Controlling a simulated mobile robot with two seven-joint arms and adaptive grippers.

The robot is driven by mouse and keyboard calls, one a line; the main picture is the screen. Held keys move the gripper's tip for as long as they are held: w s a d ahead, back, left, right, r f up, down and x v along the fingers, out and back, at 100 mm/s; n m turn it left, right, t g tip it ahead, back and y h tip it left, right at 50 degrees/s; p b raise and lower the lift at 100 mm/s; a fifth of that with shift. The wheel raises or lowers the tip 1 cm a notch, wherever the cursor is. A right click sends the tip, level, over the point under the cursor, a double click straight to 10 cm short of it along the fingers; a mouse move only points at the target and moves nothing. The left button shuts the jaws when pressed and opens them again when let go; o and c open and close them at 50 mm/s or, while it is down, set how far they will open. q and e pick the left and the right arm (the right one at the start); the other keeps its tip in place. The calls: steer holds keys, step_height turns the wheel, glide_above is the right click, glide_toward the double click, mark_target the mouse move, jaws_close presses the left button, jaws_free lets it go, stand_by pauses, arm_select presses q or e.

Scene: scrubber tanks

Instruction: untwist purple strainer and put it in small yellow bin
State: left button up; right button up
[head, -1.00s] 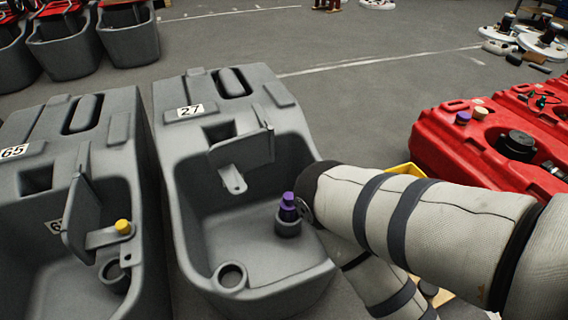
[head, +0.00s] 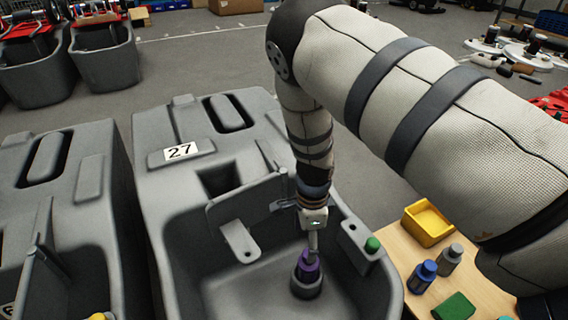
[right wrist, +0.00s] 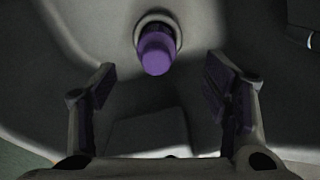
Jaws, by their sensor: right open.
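The purple strainer (head: 308,266) stands upright in a round grey socket on the floor of the grey tank (head: 150,205) marked 27. In the right wrist view the strainer (right wrist: 157,52) shows ahead of the fingers, its purple top facing the camera. My right gripper (head: 313,243) hangs down from above at the strainer in the head view. In the right wrist view it (right wrist: 158,90) is open and empty, with a finger to each side below the strainer. The small yellow bin (head: 428,222) sits on a wooden table right of the tank. My left gripper is not in view.
On the wooden table (head: 405,262) stand a blue-capped bottle (head: 424,275), a grey-capped one (head: 450,258) and a green block (head: 455,307). A green cap (head: 372,244) sits on the tank's right wall. A grey flap (head: 240,215) juts over the tank basin. Another grey tank stands at left.

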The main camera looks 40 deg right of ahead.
mark_target(307, 265)
steer(key=shift+s+f, duration=0.15)
steer(key=shift+f, duration=0.2)
steer(key=f+b, duration=0.1)
steer(key=f, duration=0.2)
steer(key=f+b, duration=0.1)
steer(key=f, duration=0.3)
steer(key=f+b, duration=0.2)
steer(key=f, duration=0.2)
steer(key=shift+s, duration=0.25)
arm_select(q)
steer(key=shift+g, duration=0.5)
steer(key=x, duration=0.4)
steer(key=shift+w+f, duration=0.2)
arm_select(e)
steer(key=c, duration=1.4)
steer(key=shift+o, duration=0.2)
steer(key=shift+r+n+p, duration=0.15)
steer(key=shift+n+p, duration=0.4)
steer(key=shift+n, duration=0.35)
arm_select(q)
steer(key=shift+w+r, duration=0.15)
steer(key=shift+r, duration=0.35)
arm_select(e)
steer(key=shift+n, duration=0.6)
